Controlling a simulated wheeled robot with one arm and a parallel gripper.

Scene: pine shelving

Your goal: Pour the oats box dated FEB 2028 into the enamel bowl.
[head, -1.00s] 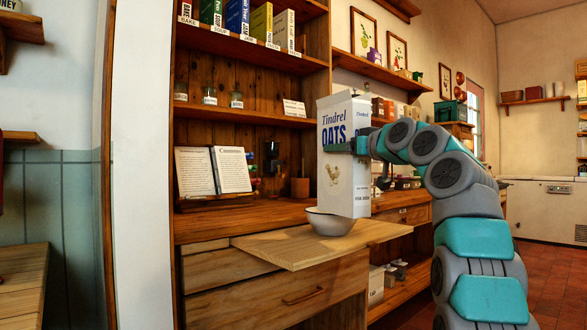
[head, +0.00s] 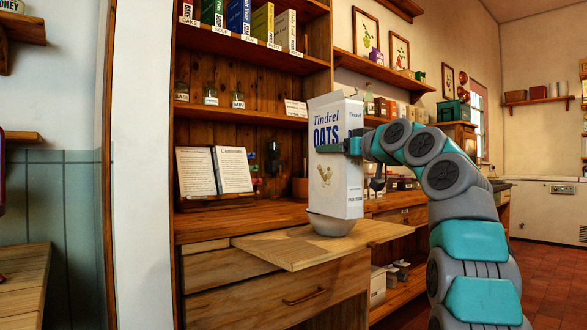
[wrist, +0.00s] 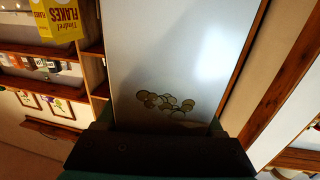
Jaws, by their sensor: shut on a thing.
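The white Tindrel OATS box (head: 338,185) is held in my gripper (head: 338,147), which is shut around its upper part. The box is nearly upright with a slight tilt, and its bottom overlaps the bowl in the head view. The date print on its side is too small to read. The grey enamel bowl (head: 331,226) stands on the pull-out board under the box; its inside is hidden.
The pull-out wooden board (head: 285,250) juts from the dresser. An open book (head: 214,171) stands at the left on the counter. Shelves above hold several boxes (head: 238,17) and jars (head: 211,95). A yellow FLAKES box (wrist: 58,18) shows in the wrist view.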

